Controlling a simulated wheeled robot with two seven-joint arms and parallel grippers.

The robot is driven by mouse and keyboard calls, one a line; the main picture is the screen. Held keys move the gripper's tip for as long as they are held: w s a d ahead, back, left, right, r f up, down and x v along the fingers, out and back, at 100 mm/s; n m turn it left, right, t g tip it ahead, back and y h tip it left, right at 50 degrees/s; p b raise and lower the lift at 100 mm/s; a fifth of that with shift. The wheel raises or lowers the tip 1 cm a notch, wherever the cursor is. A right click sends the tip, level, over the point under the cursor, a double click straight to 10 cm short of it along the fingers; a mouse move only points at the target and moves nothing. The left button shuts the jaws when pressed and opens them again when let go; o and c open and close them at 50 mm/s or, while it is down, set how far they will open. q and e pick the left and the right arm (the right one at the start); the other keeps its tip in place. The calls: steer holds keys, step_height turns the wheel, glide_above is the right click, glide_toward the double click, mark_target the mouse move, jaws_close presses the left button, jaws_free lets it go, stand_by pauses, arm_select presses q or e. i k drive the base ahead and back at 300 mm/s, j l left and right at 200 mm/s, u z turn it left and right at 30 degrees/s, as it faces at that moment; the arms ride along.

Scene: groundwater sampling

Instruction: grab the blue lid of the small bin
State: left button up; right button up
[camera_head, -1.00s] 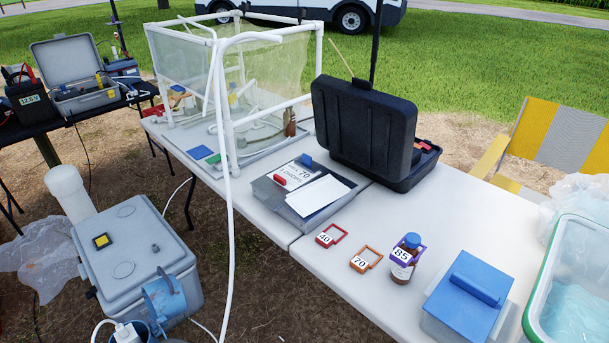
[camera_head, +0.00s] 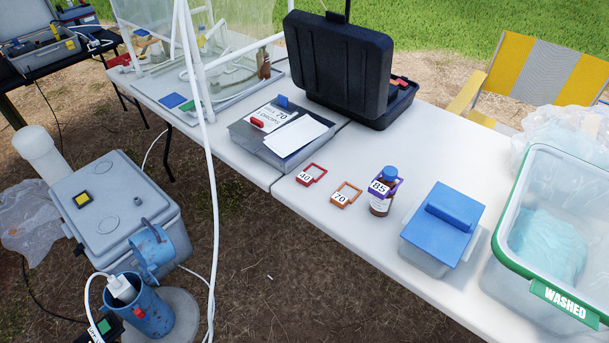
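The small bin (camera_head: 424,262) is a translucent grey box near the front edge of the white table, right of the middle of the head view. Its blue lid (camera_head: 443,220) sits on top, with a raised blue bar handle (camera_head: 453,217) across it. Neither of my grippers shows in the head view.
A brown bottle tagged 85 (camera_head: 380,196) stands just left of the bin. Red 40 (camera_head: 311,175) and orange 70 (camera_head: 346,193) tags lie further left. A green-rimmed tub marked WASHED (camera_head: 570,302) stands close on the right. An open black case (camera_head: 338,68) stands behind.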

mark_target(443, 226)
steer(key=z, duration=1.2)
steer(key=i+j+z, duration=0.1)
steer(key=j, duration=0.15)
steer(key=j+z, duration=0.1)
steer(key=j, duration=0.15)
